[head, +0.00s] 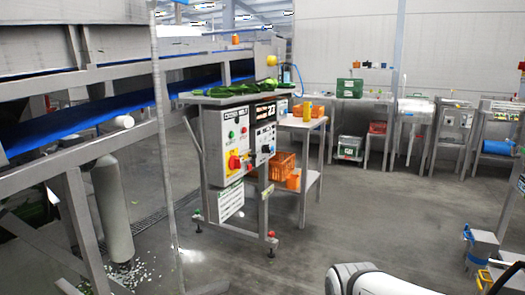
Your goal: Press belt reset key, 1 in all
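A steel control stand faces me left of the middle in the head view. Its white control box (235,148) carries a dark label strip, small green buttons (231,134) and a red knob on a yellow plate (234,162). A second, darker box (264,138) beside it shows the number 23 and some small controls. The lettering is too small to read, so I cannot tell which control is the belt reset key. A white part of my arm (372,281) shows at the bottom right, well apart from the stand. My gripper is not in view.
A blue conveyor belt (90,120) runs along the left behind a thin upright post (163,140). Leafy greens (222,91) lie on top of the stand. Orange crates (283,166) stand behind it. The grey floor (345,225) between the stand and my arm is clear.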

